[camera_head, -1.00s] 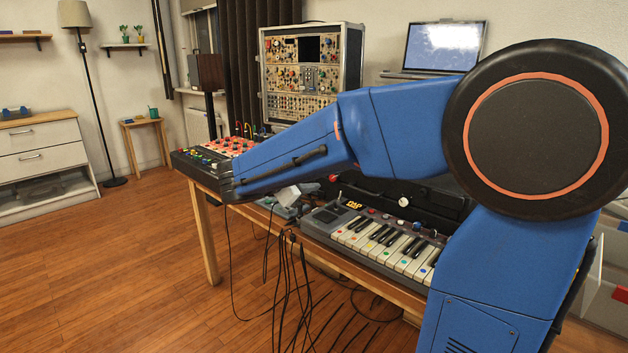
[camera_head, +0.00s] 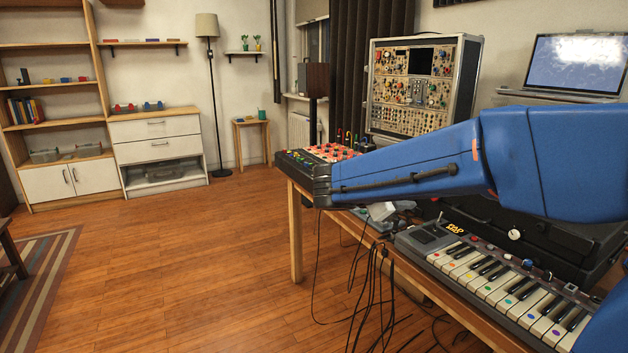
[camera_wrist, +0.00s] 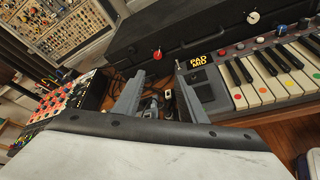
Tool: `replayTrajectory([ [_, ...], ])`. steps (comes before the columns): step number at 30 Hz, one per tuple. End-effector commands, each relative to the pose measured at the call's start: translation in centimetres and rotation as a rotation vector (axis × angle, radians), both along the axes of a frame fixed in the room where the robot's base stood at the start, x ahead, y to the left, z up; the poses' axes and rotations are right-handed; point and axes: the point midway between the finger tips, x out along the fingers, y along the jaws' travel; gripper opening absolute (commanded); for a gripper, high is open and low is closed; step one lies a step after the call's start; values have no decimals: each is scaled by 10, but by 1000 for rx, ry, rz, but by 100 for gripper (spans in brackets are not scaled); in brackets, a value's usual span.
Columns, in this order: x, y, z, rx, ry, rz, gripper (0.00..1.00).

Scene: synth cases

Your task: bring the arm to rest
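My blue arm reaches in from the right in the head view, over the table (camera_head: 296,240) with the keyboard (camera_head: 500,285). My gripper (camera_wrist: 158,82) shows in the wrist view as two grey fingers standing apart. Between them I see only cables and small items on the table beyond, so it appears empty. In the head view the gripper is small and partly hidden under the forearm, left of the keyboard. The keyboard (camera_wrist: 262,75) lies to the right of the fingers in the wrist view.
A button box (camera_head: 325,155) sits at the table's far left end, close to my arm. A synthesizer rack (camera_head: 420,85) and a laptop (camera_head: 577,62) stand behind. A black case (camera_wrist: 190,35) lies behind the keyboard. Cables hang off the front edge. The wooden floor (camera_head: 200,260) at left is open.

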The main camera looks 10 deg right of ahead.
Motion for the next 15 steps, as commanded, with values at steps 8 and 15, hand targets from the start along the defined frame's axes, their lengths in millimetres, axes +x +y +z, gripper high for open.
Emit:
replayTrajectory([
  [8, -75, -33, -35, 321, -79, -167, 38],
  [15, -156, -36, -78, 707, -207, -384, 38],
])
